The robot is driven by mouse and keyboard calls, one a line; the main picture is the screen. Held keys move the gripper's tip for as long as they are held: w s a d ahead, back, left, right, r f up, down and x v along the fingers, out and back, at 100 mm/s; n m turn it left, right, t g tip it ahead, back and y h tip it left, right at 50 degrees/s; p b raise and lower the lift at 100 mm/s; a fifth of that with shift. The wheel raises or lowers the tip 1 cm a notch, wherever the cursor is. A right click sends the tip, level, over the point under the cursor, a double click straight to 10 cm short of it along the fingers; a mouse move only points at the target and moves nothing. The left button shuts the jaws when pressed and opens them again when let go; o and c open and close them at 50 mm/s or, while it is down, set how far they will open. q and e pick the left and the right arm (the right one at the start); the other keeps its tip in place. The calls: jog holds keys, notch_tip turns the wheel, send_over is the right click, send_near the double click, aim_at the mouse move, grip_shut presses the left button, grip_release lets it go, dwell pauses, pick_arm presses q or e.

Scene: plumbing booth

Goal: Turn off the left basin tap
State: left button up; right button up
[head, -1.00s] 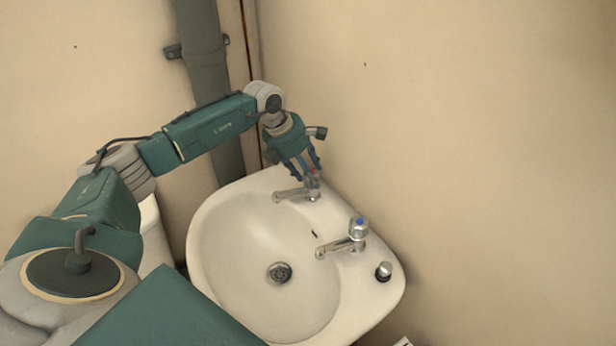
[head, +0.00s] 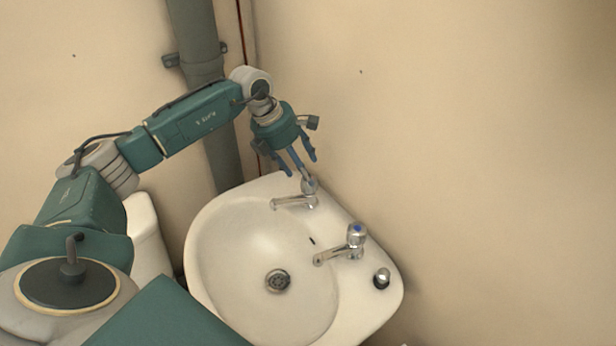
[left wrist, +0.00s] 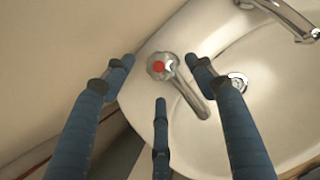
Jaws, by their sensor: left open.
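The left basin tap (head: 295,201) is chrome and stands at the back left of the white basin (head: 215,222). In the left wrist view its round handle with a red centre (left wrist: 160,66) lies between and just beyond my spread fingers. My left gripper (head: 302,168) is open and empty just above this handle; its three blue fingers (left wrist: 160,80) look apart from the tap. The spout points toward the bowl. I see no water stream under it, though the view is small. My right gripper is not in view.
A second chrome tap with a blue-marked top (head: 357,234) stands to the right on the basin. Walls close in behind, with a grey vertical pipe (head: 200,45) at the left.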

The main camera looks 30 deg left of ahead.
pick_arm(q)
jog(key=v, duration=0.6)
jog(key=shift+r, duration=0.2)
